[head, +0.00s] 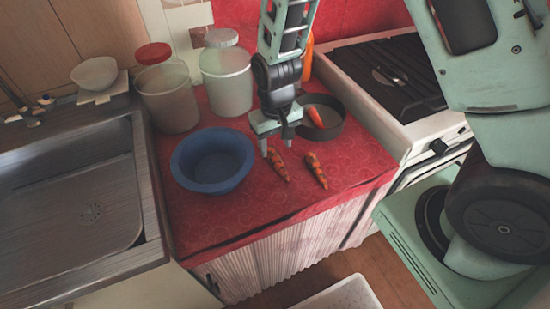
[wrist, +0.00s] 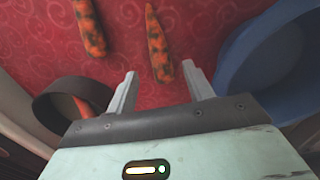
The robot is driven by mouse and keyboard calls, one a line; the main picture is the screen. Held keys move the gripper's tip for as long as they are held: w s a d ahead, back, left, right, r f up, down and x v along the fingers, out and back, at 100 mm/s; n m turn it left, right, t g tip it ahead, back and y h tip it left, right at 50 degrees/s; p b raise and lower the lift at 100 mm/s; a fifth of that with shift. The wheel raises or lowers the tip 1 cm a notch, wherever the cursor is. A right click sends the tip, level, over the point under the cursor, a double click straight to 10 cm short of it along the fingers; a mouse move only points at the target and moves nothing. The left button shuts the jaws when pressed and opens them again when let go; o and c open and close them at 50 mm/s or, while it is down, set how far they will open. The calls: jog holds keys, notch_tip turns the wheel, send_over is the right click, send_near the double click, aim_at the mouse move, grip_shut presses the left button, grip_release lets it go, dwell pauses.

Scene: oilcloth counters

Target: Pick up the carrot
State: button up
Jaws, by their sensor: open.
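Two mottled orange-and-dark carrots lie on the red counter: a left carrot (head: 278,166) near the blue bowl and a right carrot (head: 316,171). My gripper (head: 276,146) is open and empty, pointing down just behind the left carrot. The other carrot (wrist: 90,28) lies outside the left finger there. Another orange, carrot-like piece (head: 315,117) is in the dark round pan. The height of the fingers above the counter is hard to tell.
The blue bowl (head: 191,175) stands left of the carrots, and the dark pan (head: 336,130) stands behind right. Two lidded canisters (head: 226,82) (head: 170,98) stand at the back left. A sink (head: 70,190) is left and a stove (head: 400,80) right. The counter's front is clear.

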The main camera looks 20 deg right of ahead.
aim_at(275, 156)
jog(key=shift+w+f+p, duration=0.2)
jog(key=shift+f+p, duration=0.1)
jog(key=shift+f, duration=2.25)
jog(key=c, duration=1.1)
